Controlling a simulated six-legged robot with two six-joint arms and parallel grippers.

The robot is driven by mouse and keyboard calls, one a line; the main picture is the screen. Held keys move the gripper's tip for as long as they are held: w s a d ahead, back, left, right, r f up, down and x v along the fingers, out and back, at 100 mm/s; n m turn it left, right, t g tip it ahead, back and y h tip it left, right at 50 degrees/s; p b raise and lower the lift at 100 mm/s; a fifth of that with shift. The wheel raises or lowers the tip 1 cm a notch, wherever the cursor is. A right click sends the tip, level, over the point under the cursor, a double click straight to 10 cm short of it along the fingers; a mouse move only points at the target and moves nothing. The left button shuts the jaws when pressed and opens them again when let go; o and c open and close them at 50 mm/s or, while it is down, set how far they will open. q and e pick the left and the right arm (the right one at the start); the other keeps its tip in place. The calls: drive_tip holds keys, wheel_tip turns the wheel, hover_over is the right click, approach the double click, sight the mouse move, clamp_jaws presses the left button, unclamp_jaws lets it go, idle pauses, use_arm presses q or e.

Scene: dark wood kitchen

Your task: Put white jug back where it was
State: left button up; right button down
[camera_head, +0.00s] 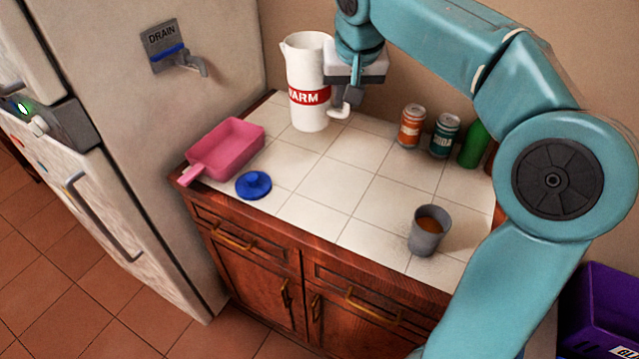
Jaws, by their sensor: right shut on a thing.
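The white jug (305,72) with a red band reading "WARM" is upright at the back left of the tiled counter. My right gripper (345,92) is at the jug's right side, shut on its white handle. The fingers partly hide the handle. I cannot tell whether the jug's base touches the tiles or hangs just above them. My left gripper is not in view.
A pink pan (228,147) and a blue lid (253,184) lie at the counter's left. A grey cup (426,231) holding brown liquid stands front right. Orange (411,126) and teal (444,134) cans and a green bottle (473,144) stand at the back right. The middle tiles are clear.

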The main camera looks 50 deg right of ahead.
drive_tip(key=shift+f+b, duration=1.35)
drive_tip(key=shift+f, duration=8.2)
drive_tip(key=shift+a, duration=0.1)
drive_tip(key=shift+f, duration=0.2)
drive_tip(key=c, duration=1.1)
unclamp_jaws()
drive_tip(key=shift+o, duration=0.2)
